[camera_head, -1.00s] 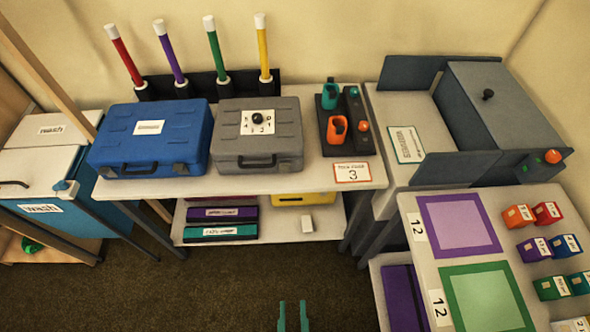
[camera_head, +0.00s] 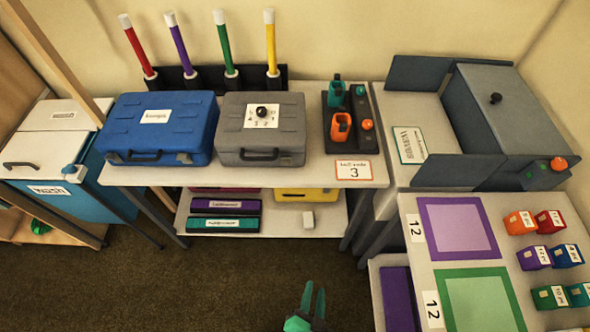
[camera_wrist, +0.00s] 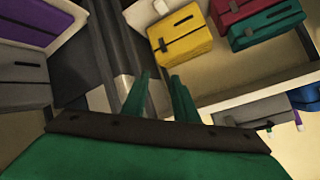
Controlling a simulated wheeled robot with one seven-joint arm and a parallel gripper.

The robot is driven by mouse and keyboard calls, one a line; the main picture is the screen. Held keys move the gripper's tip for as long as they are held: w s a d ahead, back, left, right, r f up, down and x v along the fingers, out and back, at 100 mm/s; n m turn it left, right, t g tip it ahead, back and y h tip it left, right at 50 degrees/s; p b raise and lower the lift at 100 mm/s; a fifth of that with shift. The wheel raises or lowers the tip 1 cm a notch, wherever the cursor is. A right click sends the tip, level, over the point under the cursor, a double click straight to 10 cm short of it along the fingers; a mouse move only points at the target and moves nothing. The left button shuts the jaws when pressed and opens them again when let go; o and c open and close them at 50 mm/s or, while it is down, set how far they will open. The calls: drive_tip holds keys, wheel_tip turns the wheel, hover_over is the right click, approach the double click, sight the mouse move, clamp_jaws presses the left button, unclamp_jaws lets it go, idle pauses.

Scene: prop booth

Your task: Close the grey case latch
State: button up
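The grey case (camera_head: 285,135) sits with its lid down on the middle table, with a black dial on a white plate on top and a handle in front. Its latch is too small to make out, so I cannot tell its state. My gripper (camera_head: 313,298) is low in the head view, in front of the table and well apart from the case. Its green fingers are apart and empty, as the wrist view (camera_wrist: 160,95) also shows. The wrist view looks upside down and shows the grey case (camera_wrist: 255,110) at the lower right.
A blue case (camera_head: 185,110) stands close left of the grey case. An orange and teal holder rack (camera_head: 347,120) stands right of it. The shelf below holds a yellow case (camera_head: 305,195) and several others. A table with colored mats (camera_head: 445,215) stands at right. Dark floor is clear.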

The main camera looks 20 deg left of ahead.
drive_tip(key=w+a+f+m+g+y, duration=0.1)
drive_tip(key=w+a+f+y, duration=0.3)
drive_tip(key=w, duration=0.4)
drive_tip(key=n+g+y, duration=0.1)
drive_tip(key=n+y, duration=0.3)
drive_tip(key=y, duration=1)
approach(286, 163)
drive_tip(key=x, duration=0.7)
drive_tip(key=shift+a+f, duration=0.1)
drive_tip(key=shift+f, duration=0.15)
clamp_jaws()
